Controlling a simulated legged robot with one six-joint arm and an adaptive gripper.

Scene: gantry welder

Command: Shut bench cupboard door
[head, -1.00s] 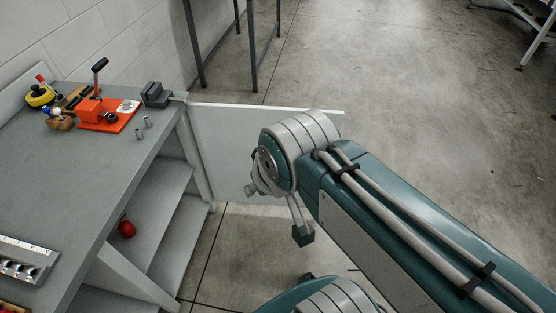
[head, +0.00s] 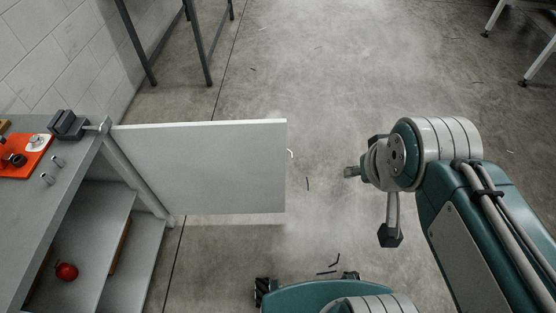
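The cupboard door (head: 205,165) is a pale grey panel that stands wide open. It is hinged at the bench corner post and juts out to the right over the floor. A small light handle (head: 290,153) shows at its free edge. The grey bench (head: 75,165) is at the left, with its cupboard front open. My gripper (head: 368,178) is at the end of my arm, to the right of the door's free edge. A strip of floor shows between them, and they look apart. The fingers are small and partly hidden by the wrist, so their opening is unclear.
A red round object (head: 66,271) lies inside the cupboard on a shelf. An orange clamp plate (head: 22,158) and a dark block (head: 67,124) sit on the bench top. A dark metal frame (head: 206,55) stands behind. The floor right of the door is largely clear.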

